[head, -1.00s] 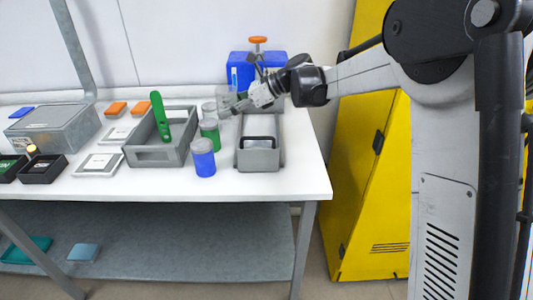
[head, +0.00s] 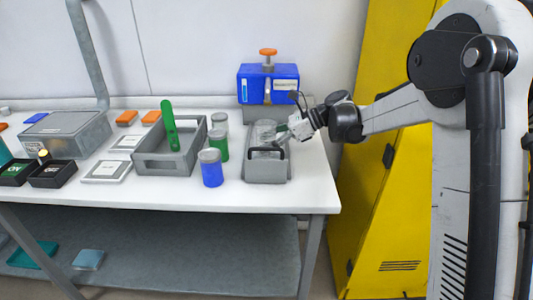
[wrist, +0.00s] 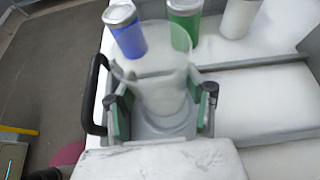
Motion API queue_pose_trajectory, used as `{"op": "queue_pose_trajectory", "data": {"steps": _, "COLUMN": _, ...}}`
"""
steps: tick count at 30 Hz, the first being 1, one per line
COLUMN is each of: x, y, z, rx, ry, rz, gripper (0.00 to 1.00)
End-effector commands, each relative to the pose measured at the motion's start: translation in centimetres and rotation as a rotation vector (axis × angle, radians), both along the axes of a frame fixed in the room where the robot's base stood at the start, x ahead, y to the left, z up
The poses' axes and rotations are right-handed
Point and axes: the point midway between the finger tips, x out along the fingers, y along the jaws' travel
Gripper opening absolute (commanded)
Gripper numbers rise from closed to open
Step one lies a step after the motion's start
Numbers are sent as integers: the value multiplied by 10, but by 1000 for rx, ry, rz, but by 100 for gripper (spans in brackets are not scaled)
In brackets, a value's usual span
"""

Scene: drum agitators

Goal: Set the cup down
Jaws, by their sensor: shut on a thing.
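A clear, see-through cup (wrist: 160,75) stands between the fingers in the wrist view. My gripper (wrist: 162,112) is shut on it, with green-padded fingers on both sides. In the head view the cup (head: 264,131) is faint, over the back part of a grey tray-like unit (head: 266,173) with a black handle. My gripper (head: 284,136) reaches it from the right. I cannot tell whether the cup's base touches the grey surface.
Jars with blue (head: 211,170), green (head: 218,145) and white (head: 220,121) contents stand left of the grey unit. A grey bin (head: 165,162) holds a green tool (head: 170,125). A blue device (head: 268,84) with an orange knob stands behind. A yellow cabinet (head: 385,200) is at right.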

Motion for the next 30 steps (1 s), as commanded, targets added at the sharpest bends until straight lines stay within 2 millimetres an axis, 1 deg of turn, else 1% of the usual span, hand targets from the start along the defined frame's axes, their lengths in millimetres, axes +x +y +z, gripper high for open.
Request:
{"op": "queue_pose_trajectory", "data": {"steps": 4, "x": 0, "y": 0, "z": -12, "rx": 0, "ry": 0, "rz": 0, "gripper": 16}}
{"op": "queue_pose_trajectory", "data": {"steps": 10, "x": 0, "y": 0, "z": -38, "rx": 0, "ry": 0, "rz": 0, "gripper": 16}}
{"op": "queue_pose_trajectory", "data": {"steps": 21, "x": 0, "y": 0, "z": -43, "rx": 0, "ry": 0, "rz": 0, "gripper": 16}}
{"op": "queue_pose_trajectory", "data": {"steps": 22, "x": 0, "y": 0, "z": -43, "rx": 0, "ry": 0, "rz": 0, "gripper": 48}}
{"op": "queue_pose_trajectory", "data": {"steps": 26, "x": 0, "y": 0, "z": -42, "rx": 0, "ry": 0, "rz": 0, "gripper": 65}}
{"op": "queue_pose_trajectory", "data": {"steps": 30, "x": 0, "y": 0, "z": -42, "rx": 0, "ry": 0, "rz": 0, "gripper": 65}}
